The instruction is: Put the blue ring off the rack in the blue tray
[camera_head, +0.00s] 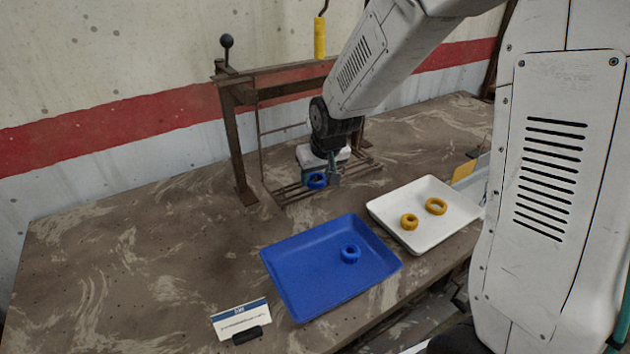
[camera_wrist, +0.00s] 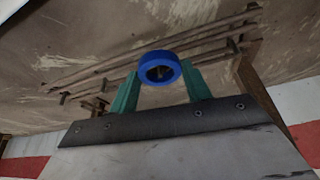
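My gripper (camera_head: 324,178) points down in front of the rack (camera_head: 243,150). Its teal fingers sit on either side of a blue ring (camera_head: 315,181) and appear to touch it. In the wrist view the blue ring (camera_wrist: 147,72) shows between the fingertips, with its hole facing the camera. The ring is by the rack's low rods (camera_wrist: 100,75); its height above them is hard to judge.
A sign card (camera_head: 240,319) stands at the table's front edge. A yellow cylinder (camera_head: 320,38) hangs above the rack's top bar. The table's left side is clear.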

